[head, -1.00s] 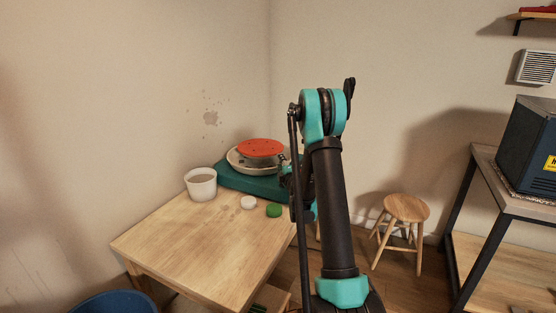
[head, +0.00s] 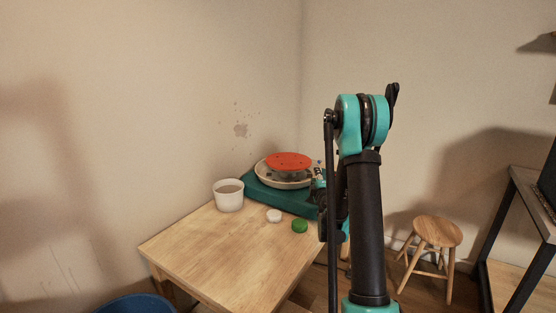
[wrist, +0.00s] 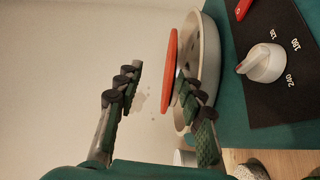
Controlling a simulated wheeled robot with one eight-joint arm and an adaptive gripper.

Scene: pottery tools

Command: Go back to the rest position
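My gripper (wrist: 160,84) is open in the wrist view, its two dark green fingers apart with nothing between them. Beyond the fingers is the pottery wheel, with a red-orange disc (wrist: 171,58) in a pale round basin (wrist: 208,62) on a teal base. In the head view the red-orange disc (head: 289,161) lies at the back of the wooden table. There my gripper is mostly hidden behind my raised black and teal arm, near the wheel's right side.
The wooden table (head: 215,255) holds a white bucket (head: 229,197), a white round piece (head: 274,216) and a green one (head: 300,226). A wooden stool (head: 437,233) and a dark-framed shelf (head: 520,190) stand at right. A blue tub (head: 135,305) is at bottom left. Walls close the corner behind.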

